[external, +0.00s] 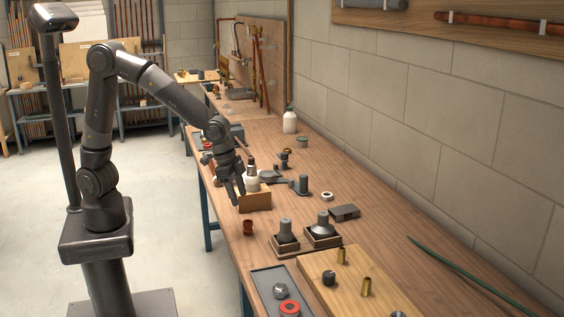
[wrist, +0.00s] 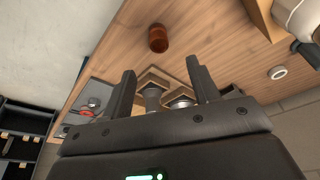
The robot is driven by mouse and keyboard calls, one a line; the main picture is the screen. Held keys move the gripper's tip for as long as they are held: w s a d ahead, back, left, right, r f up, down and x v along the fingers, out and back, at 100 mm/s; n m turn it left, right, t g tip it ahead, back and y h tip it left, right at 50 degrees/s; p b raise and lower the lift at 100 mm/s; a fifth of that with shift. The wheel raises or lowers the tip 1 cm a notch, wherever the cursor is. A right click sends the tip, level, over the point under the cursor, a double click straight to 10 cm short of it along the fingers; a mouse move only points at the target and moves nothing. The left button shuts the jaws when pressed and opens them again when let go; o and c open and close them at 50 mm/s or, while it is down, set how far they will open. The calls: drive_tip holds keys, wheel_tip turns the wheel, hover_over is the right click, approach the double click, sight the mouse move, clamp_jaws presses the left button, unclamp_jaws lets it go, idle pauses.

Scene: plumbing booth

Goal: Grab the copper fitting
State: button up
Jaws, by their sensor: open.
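The copper fitting (external: 248,227) is a small reddish-brown piece standing on the wooden bench near its front edge. In the wrist view the copper fitting (wrist: 158,38) shows at the top centre, beyond the fingertips. My gripper (external: 234,192) is open and empty, above the bench beside a wooden box. In the wrist view my gripper (wrist: 160,75) shows two spread fingers with nothing between them touching either one. The copper fitting is apart from the fingers.
A wooden box (external: 256,201) with a white bottle (external: 252,181) is close to my gripper. Two dark fittings on wooden bases (external: 322,232) stand right of the copper fitting. A grey tray (external: 262,284) and a wooden board (external: 318,272) lie nearer the camera. Bench around the fitting is clear.

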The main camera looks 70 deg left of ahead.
sight(247, 221)
drive_tip(key=x, duration=1.1)
drive_tip(key=shift+d+f, duration=0.1)
drive_tip(key=shift+f, duration=0.15)
drive_tip(key=shift+c, duration=0.4)
drive_tip(key=c, duration=1)
drive_tip(key=shift+o, duration=0.2)
drive_tip(key=shift+r, duration=0.15)
